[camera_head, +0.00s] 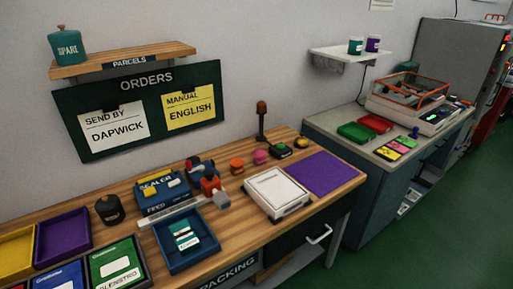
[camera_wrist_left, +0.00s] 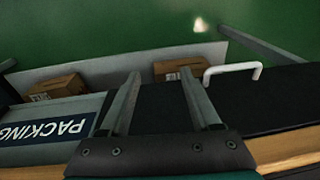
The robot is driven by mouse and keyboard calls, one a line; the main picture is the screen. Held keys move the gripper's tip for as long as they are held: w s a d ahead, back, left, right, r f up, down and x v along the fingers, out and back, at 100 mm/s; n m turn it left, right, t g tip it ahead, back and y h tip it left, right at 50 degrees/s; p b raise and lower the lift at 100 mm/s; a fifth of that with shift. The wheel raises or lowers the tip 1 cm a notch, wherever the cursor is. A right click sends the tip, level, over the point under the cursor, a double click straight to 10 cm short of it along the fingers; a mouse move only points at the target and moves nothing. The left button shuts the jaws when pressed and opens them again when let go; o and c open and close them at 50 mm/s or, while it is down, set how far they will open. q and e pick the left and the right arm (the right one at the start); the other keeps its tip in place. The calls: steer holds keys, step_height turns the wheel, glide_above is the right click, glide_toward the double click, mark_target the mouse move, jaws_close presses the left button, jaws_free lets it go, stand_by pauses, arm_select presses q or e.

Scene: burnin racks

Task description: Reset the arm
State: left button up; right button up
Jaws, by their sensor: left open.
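My left gripper (camera_wrist_left: 160,76) shows in the left wrist view with its two grey fingers spread apart and nothing between them. It hangs near the front of the packing bench, with the dark drawer front (camera_wrist_left: 260,98) and its white handle (camera_wrist_left: 232,70) beyond the fingers to the right. Neither arm shows in the head view. My right gripper is in no view.
The wooden packing bench (camera_head: 237,200) holds a blue tray (camera_head: 172,257), a white scale-like device (camera_head: 277,192) and a purple mat (camera_head: 322,174). Cardboard boxes (camera_wrist_left: 58,88) sit on a low shelf. A grey side bench (camera_head: 350,143) stands at right. Green floor (camera_head: 420,240) is clear.

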arm_select(q)
steer(key=s+d+f+m+b, duration=0.3)
steer(key=s+f, duration=0.4)
steer(key=s, duration=0.1)
steer(key=s+d+f+m+h+b, duration=0.1)
steer(key=s+d+f+m+b, duration=0.2)
steer(key=s+f, duration=0.4)
steer(key=s+d+f+m+b, duration=0.3)
steer(key=s+f, duration=0.4)
steer(key=s, duration=0.4)
steer(key=shift+s+m+t+b, duration=0.15)
steer(key=shift+m+t+b, duration=0.2)
steer(key=shift+b, duration=0.2)
